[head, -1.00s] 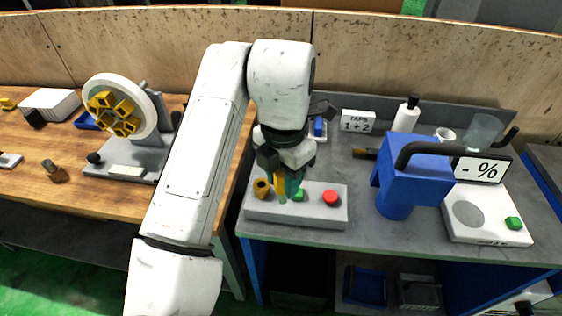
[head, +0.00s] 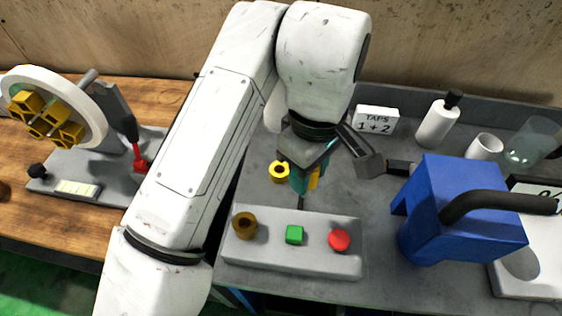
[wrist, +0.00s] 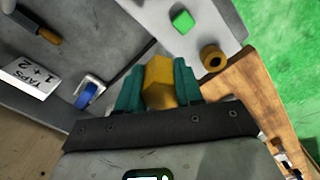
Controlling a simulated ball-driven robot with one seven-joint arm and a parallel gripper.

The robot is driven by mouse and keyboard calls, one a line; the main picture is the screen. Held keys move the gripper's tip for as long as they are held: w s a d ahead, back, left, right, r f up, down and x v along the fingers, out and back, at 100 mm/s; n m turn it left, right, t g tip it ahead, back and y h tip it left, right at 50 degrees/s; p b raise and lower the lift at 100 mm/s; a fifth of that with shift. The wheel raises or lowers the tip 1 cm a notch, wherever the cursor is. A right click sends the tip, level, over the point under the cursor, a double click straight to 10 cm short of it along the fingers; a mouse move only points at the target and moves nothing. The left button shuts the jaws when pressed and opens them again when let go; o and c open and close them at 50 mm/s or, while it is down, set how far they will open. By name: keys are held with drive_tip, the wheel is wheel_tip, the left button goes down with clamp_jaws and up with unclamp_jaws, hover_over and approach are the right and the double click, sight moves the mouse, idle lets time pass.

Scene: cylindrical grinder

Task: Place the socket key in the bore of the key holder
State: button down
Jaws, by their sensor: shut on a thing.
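My gripper (head: 305,178) is shut on a yellow block-like piece, which I take to be the socket key (wrist: 159,84); it sits between the teal fingers. In the head view a thin dark shaft (head: 300,202) shows below the fingers, near the back edge of the grey panel box. A brass ring with a dark bore, which looks like the key holder (head: 244,224), stands at the left end of that box. It also shows in the wrist view (wrist: 212,58), to the right of the gripper and apart from it. The key's tip is not clear.
The grey box (head: 268,255) also bears a green button (head: 294,235) and a red button (head: 339,240). A blue machine (head: 465,210) stands close on the right. A chuck wheel (head: 50,108) stands left. A yellow ring (head: 280,170) shows just left of the gripper.

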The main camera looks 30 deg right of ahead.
drive_tip(key=shift+w+d+f, duration=0.3)
drive_tip(key=shift+w+f, duration=1.85)
drive_tip(key=shift+w, duration=0.15)
drive_tip(key=shift+w+d+f, duration=0.3)
drive_tip(key=shift+w+f, duration=1.85)
drive_tip(key=shift+w, duration=0.15)
drive_tip(key=shift+w+d+f, duration=0.3)
drive_tip(key=shift+w+f, duration=1.85)
drive_tip(key=shift+w, duration=0.15)
drive_tip(key=shift+f, duration=0.1)
drive_tip(key=c, duration=0.7)
unclamp_jaws()
drive_tip(key=shift+c, duration=0.2)
wheel_tip(320, 180, up, 12)
